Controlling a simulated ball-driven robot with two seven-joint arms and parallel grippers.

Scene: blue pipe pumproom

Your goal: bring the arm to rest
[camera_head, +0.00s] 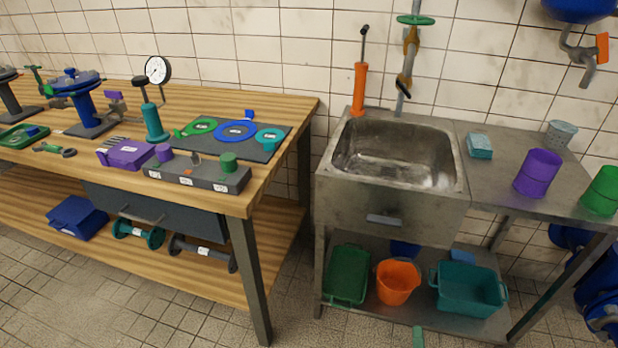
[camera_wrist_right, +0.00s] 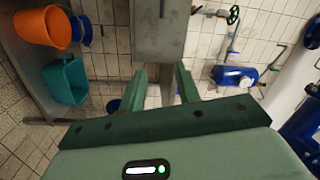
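My right gripper (camera_wrist_right: 160,84) shows in the right wrist view with its two green fingers apart and nothing between them. The grey metal of the sink stand (camera_wrist_right: 160,35) is seen beyond the fingers. In the head view only a small green tip of the right gripper (camera_head: 418,337) shows at the bottom edge, in front of the sink's lower shelf. The rest of my right arm is out of the head view. My left gripper is in neither view.
A metal sink (camera_head: 390,155) stands centre right, with an orange bucket (camera_head: 397,283) and a teal tub (camera_head: 468,290) on its lower shelf. The wooden workbench (camera_head: 283,108) at left carries several tools. Tiled floor (camera_head: 190,315) in front is clear.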

